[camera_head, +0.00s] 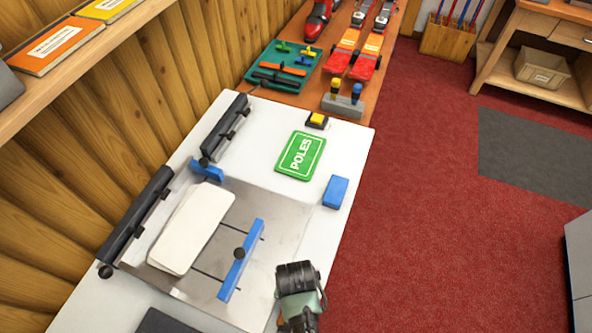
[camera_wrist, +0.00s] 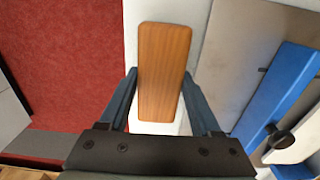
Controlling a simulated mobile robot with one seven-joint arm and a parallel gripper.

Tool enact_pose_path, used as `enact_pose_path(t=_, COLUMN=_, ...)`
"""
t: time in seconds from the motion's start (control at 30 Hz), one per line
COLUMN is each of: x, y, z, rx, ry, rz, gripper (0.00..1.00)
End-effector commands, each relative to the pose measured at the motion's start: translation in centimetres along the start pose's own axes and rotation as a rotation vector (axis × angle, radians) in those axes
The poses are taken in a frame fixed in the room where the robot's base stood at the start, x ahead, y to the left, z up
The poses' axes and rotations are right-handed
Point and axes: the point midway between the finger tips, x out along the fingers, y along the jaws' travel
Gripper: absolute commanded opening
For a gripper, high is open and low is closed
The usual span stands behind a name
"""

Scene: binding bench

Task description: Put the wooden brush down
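The wooden brush (camera_wrist: 164,72) shows in the wrist view as a plain orange-brown wooden block with rounded corners. It lies between the two fingers of my gripper (camera_wrist: 161,78), whose tips meet its long sides, so my gripper is shut on it. Bristles are not visible from this side. In the head view my gripper (camera_head: 300,290) is at the bottom, over the front right edge of the white bench (camera_head: 262,180); the brush is mostly hidden there. I cannot tell whether the brush touches the bench top.
A grey board (camera_head: 278,212) with white sheets (camera_head: 192,228) and a blue bar (camera_head: 240,262) lies left of my gripper. Red carpet (camera_head: 430,220) is to the right.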

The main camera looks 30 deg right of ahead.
Motion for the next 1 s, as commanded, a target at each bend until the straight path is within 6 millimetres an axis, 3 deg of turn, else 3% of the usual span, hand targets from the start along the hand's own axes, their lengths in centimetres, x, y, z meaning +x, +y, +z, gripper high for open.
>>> enact_pose_path(t=0.03, x=0.0, y=0.0, z=0.0, rx=0.000, ry=0.000, rz=0.000, gripper=0.72)
enact_pose_path(t=0.17, x=0.0, y=0.0, z=0.0, rx=0.000, ry=0.000, rz=0.000, gripper=0.94)
enact_pose_path(t=0.57, x=-0.8, y=0.0, z=-0.1, rx=0.000, ry=0.002, rz=-0.001, gripper=0.94)
enact_pose_path(t=1.0, x=-9.2, y=-0.1, z=-0.1, rx=0.000, ry=0.004, rz=-0.003, gripper=0.94)
